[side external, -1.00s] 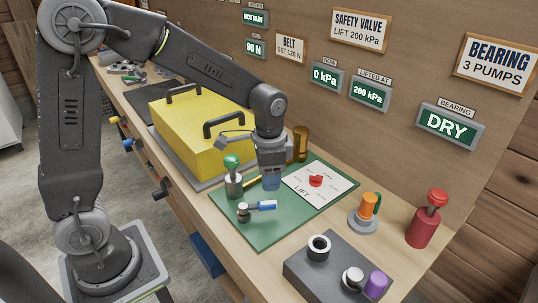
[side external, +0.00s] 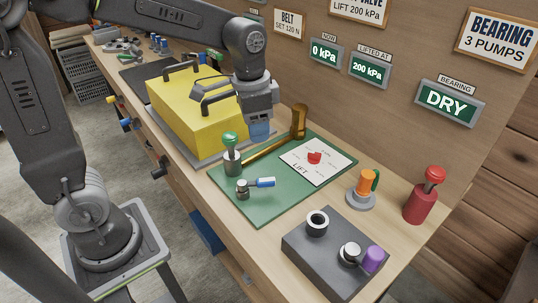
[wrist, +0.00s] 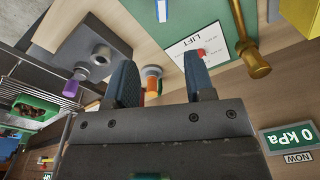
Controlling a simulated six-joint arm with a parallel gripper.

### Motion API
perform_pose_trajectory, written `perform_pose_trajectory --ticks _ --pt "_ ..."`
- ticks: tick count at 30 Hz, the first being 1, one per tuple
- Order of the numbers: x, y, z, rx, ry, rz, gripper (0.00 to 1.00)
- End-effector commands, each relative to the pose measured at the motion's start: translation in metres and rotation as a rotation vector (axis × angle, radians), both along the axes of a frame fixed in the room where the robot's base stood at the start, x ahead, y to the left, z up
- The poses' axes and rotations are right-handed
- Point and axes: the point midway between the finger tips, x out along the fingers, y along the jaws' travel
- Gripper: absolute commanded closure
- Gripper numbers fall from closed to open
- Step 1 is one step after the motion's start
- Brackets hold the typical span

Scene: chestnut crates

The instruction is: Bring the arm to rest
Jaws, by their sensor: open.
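My gripper (side external: 259,130) hangs, pointing down, above the back edge of the green mat (side external: 240,203), beside the yellow box (side external: 195,125). In the wrist view my gripper (wrist: 160,85) shows two dark fingers spread apart with nothing between them. It is open and empty, and it appears clear of the bench surface. Its fingertips touch no object that I can make out.
On the mat are a brass hammer (side external: 299,123), a green-topped plunger (side external: 231,155), a blue-handled tool (side external: 260,183) and a white card (side external: 318,169). Nearby stand an orange valve (side external: 364,188), a red pump (side external: 422,200) and a grey block (side external: 320,262). A signed wall rises behind.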

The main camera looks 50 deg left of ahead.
Motion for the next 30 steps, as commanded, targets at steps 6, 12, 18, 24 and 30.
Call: perform_pose_trajectory --ticks 6,12,18,24,30 --pt "-0.062 0.005 0.031 -0.032 -0.179 0.175 0.51" --pt "-0.109 0.008 0.036 -0.079 -0.318 0.317 0.51" --pt "-0.131 0.009 0.033 -0.113 -0.391 0.396 0.51" --pt "-0.135 0.009 0.032 -0.118 -0.401 0.408 0.51" --pt "-0.135 0.009 0.032 -0.118 -0.401 0.408 0.51"
